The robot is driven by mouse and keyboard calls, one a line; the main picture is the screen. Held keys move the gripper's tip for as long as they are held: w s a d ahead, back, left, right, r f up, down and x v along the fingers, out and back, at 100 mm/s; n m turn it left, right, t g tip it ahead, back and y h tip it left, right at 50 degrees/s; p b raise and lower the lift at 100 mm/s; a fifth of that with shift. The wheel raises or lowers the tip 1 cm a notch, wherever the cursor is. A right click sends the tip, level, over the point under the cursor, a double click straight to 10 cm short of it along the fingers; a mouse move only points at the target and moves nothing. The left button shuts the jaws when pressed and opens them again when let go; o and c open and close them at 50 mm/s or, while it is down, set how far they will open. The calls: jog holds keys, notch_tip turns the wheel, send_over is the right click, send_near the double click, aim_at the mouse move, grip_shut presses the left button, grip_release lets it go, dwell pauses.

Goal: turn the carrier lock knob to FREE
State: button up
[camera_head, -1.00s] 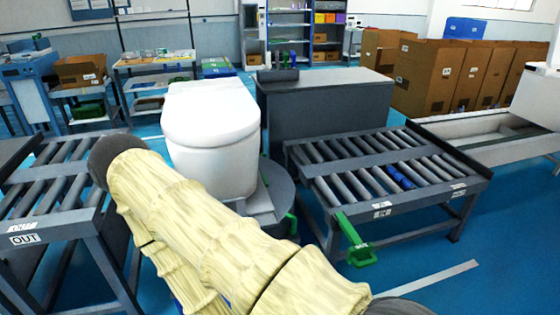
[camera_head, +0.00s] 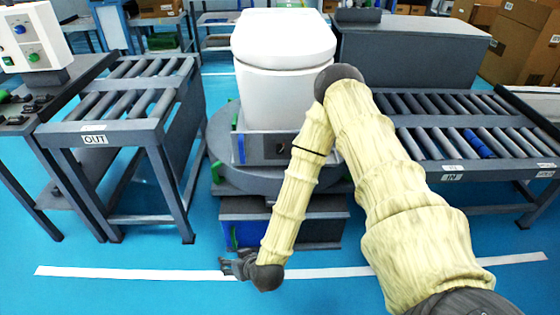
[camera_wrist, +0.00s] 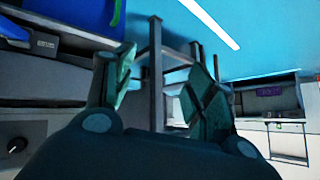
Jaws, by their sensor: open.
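The white toilet (camera_head: 283,42) stands on a grey carrier on a round turntable. The carrier's front has a grey panel (camera_head: 256,149) with a small dark round knob (camera_head: 281,148); its lettering and setting are too small to read. In the wrist view, which seems upside down, a dark round knob (camera_wrist: 15,146) with a white mark shows on a grey panel at the lower left, apart from the fingers. My gripper (camera_head: 234,266) hangs below and left of the knob, in front of the turntable base, touching nothing I can see. Its fingers are spread and empty in the wrist view (camera_wrist: 158,95).
The OUT roller conveyor (camera_head: 125,95) stands left of the turntable and the IN roller conveyor (camera_head: 470,130) right. A control box (camera_head: 33,38) sits far left. The blue floor in front is clear, with a white line (camera_head: 150,271).

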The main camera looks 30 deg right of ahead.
jog(key=w+d+r+m+t+h+b, duration=0.2)
jog(key=w+d+t+b, duration=0.2)
jog(key=w+d, duration=0.45)
jog(key=m+t+h+b, duration=0.2)
jog(key=m+h+b, duration=0.3)
jog(key=h, duration=0.5)
send_near(280, 152)
jog(key=shift+n, duration=0.3)
jog(key=b+x, duration=0.2)
jog(key=x, duration=0.7)
jog(key=shift+w+d, duration=0.2)
jog(key=shift+w, duration=0.05)
jog(key=c, duration=1)
jog(key=shift+r, duration=0.1)
jog(key=shift+c, duration=0.2)
